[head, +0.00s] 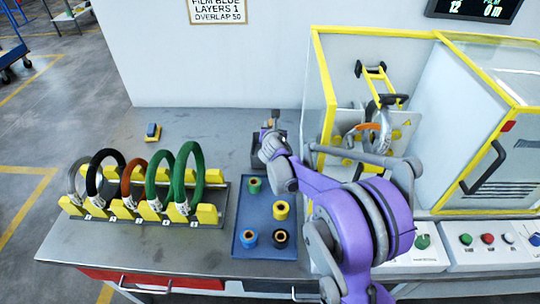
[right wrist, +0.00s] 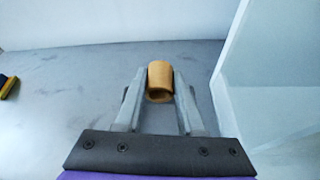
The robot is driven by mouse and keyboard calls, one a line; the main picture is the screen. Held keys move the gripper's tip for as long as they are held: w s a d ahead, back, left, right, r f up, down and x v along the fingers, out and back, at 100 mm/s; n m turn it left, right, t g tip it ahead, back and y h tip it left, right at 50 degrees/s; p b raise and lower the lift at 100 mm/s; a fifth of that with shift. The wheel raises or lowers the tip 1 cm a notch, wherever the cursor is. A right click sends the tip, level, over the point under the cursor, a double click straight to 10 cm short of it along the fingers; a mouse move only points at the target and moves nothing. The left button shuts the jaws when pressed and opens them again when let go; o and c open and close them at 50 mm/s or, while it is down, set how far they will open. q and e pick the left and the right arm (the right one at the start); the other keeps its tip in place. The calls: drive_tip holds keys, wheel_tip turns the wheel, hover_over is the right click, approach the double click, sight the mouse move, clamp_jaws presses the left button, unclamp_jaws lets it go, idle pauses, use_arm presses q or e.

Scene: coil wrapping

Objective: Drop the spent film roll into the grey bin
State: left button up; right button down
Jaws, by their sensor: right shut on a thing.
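My right gripper (right wrist: 159,80) is shut on a tan, hollow roll, the spent film roll (right wrist: 160,78), held between its fingertips in the right wrist view. The grey table top shows below and around it there. In the head view my right gripper (head: 272,122) is small and partly hidden by my purple arm, over the table left of the machine; the roll is not clear there. A dark grey shape (head: 257,152) shows beside the wrist; I cannot tell whether it is the grey bin. No bin shows clearly in either view. My left gripper is not in view.
A blue tray (head: 240,222) with several coloured film rolls lies in front of the gripper. A rack (head: 130,216) of upright rings stands to its left. A small blue-and-yellow object (head: 153,132) lies behind. The yellow-framed machine (head: 322,60) blocks the right. The back-left table is mostly clear.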

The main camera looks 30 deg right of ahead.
drive_tip(key=shift+f, duration=0.6)
drive_tip(key=shift+c, duration=2.2)
unclamp_jaws()
drive_tip(key=v, duration=1.1)
